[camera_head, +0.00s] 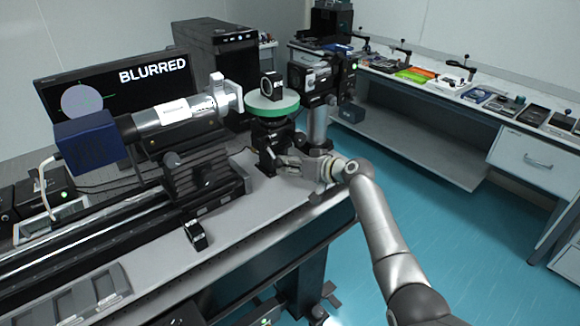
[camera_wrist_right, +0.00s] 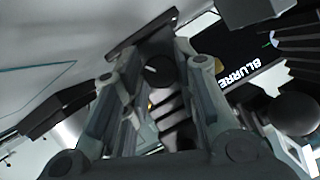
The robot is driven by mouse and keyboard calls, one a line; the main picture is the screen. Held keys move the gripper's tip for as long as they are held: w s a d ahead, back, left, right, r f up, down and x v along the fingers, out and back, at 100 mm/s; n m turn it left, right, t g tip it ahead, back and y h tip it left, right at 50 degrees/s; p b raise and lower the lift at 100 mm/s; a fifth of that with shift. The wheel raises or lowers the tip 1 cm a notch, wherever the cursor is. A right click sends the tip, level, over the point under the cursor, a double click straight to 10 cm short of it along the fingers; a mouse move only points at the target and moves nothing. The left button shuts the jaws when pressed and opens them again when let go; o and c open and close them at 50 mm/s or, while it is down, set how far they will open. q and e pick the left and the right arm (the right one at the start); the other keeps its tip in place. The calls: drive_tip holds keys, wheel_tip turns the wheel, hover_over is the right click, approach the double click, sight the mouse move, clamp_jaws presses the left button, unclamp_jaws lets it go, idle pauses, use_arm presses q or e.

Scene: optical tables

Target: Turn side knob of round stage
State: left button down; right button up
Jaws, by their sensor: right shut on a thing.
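The round stage (camera_head: 271,112) has a pale top and a green rim, and stands on a black mount at the table's edge. A black-framed optic stands upright on it. My right gripper (camera_head: 281,160) reaches in from the right, low beside the mount below the disc. In the right wrist view, the gripper's fingers (camera_wrist_right: 158,78) are closed around a dark round knob (camera_wrist_right: 158,70), which I take as the side knob. In the head view the knob is too small and covered to make out. My left gripper is out of view.
A blue and silver camera tube (camera_head: 165,118) sits on a black rail left of the stage. A monitor (camera_head: 110,85) behind reads "BLURRED". A black device (camera_head: 310,78) stands close right of the stage, above my right arm. Open floor (camera_head: 470,235) lies right.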

drive_tip(key=o, duration=1)
drive_tip(key=v, duration=1.2)
